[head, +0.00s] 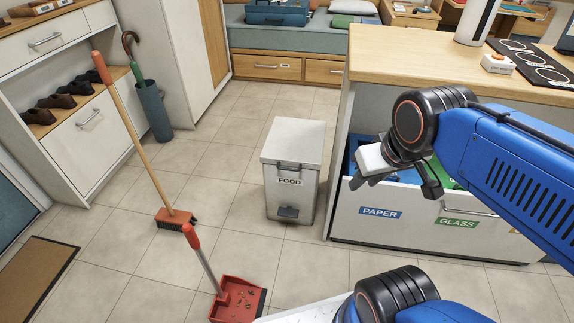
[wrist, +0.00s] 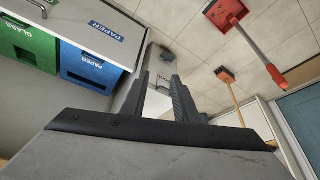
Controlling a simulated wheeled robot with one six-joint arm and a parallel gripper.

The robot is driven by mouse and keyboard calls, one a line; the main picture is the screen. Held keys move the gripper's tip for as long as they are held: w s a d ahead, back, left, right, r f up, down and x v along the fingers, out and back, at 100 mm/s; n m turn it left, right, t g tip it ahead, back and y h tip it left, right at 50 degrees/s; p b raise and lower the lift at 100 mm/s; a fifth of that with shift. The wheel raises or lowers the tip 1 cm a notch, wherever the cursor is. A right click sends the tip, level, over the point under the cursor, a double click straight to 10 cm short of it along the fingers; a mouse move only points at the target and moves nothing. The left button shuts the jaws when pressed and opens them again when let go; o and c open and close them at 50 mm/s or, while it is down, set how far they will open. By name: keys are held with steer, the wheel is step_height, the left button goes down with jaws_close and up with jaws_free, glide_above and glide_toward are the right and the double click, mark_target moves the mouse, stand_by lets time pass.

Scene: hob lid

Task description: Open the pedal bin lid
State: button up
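The pedal bin (head: 293,180) is a pale grey box labelled FOOD, standing upright on the tiled floor in the middle of the head view. Its lid (head: 294,143) is shut, with a dark handle at the front edge. A dark pedal (head: 288,212) is low on its front. My gripper (wrist: 160,78) is open and empty, its two dark fingers apart. In the head view it is right of the bin, in front of the counter. In the wrist view the bin (wrist: 158,60) shows partly behind the fingers, which hide much of it.
Right of the bin is a counter (head: 425,68) with an open drawer (head: 405,222) labelled PAPER and GLASS. A broom (head: 150,150) and a red dustpan (head: 238,297) are to the left and front. Bare floor lies around the bin's left side.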

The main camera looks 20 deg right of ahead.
steer(key=w+a+n+g, duration=0.1)
steer(key=w+n, duration=0.2)
steer(key=w, duration=0.7)
steer(key=n+g, duration=0.2)
steer(key=n, duration=0.8)
glide_above(287, 164)
steer(key=s+a, duration=0.2)
steer(key=s, duration=0.5)
step_height(287, 164, down, 12)
steer(key=shift+h, duration=0.4)
steer(key=w+f, duration=0.1)
steer(key=f, duration=0.4)
steer(key=w+f, duration=0.1)
steer(key=f, duration=0.5)
steer(key=w+d+f, duration=0.1)
steer(key=f, duration=0.5)
jaws_close()
